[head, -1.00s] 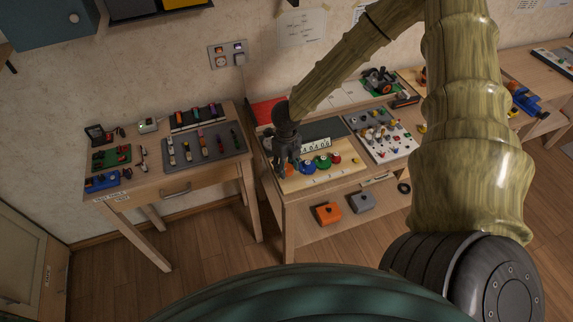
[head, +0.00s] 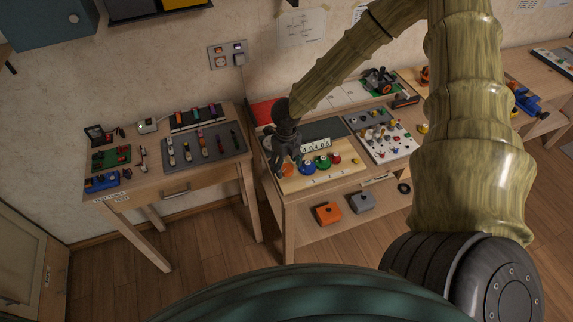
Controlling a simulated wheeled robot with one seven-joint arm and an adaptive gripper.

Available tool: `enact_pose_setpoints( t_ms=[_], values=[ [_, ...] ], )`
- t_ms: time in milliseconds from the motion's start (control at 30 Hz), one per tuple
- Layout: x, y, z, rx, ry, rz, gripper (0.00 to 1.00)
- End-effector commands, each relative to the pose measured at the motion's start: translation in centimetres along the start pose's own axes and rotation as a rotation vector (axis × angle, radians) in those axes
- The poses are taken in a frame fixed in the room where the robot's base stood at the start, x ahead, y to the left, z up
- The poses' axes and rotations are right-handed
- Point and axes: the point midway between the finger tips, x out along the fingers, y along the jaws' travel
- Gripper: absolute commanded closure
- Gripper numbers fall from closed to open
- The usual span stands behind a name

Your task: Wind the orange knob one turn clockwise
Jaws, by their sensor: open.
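The orange knob (head: 288,170) sits at the left end of a row of knobs on a pale wooden board (head: 330,180) on the middle table. To the right in the same row are a blue knob (head: 307,169), a green knob (head: 322,162) and a red knob (head: 334,158).
A counter strip with digits (head: 316,145) stands behind the knobs. A white panel (head: 385,140) with small switches is to the right. An orange box (head: 328,213) and a grey box (head: 361,202) lie on the shelf below. The left table (head: 165,185) holds tools.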

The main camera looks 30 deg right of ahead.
Motion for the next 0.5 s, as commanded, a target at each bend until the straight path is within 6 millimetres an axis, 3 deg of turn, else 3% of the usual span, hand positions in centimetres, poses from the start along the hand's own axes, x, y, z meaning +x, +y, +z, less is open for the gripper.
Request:
enact_pose_setpoints(
  t_ms=[500],
  values=[
    [-6.7, -0.1, 0.1, 0.001, -0.003, 0.000, 0.37]
  ],
)
